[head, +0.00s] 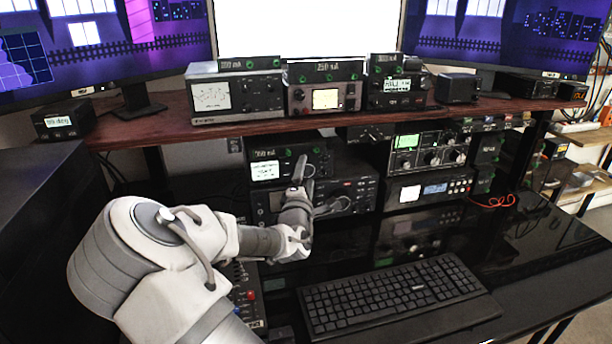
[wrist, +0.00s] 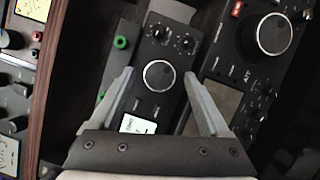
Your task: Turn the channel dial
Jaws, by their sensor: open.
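A small black radio unit (wrist: 150,105) with a white display (wrist: 133,124) and a round silver-rimmed dial (wrist: 158,75) is in the middle of the wrist view. In the head view this unit (head: 266,153) sits under the shelf, and my finger covers part of its front. I cannot read a label that marks the channel dial. My gripper (wrist: 158,78) is open, with one finger on each side of the dial and nothing clearly held. In the head view my gripper (head: 313,187) reaches the front of the stacked radios. Contact with the dial cannot be told.
A larger black radio (head: 362,187) with a big knob (wrist: 273,34) is directly below the unit. More radios (head: 428,148) stand to the right. A wooden shelf (head: 160,127) with several instruments runs above. A keyboard (head: 395,295) lies on the glossy black desk (head: 540,260).

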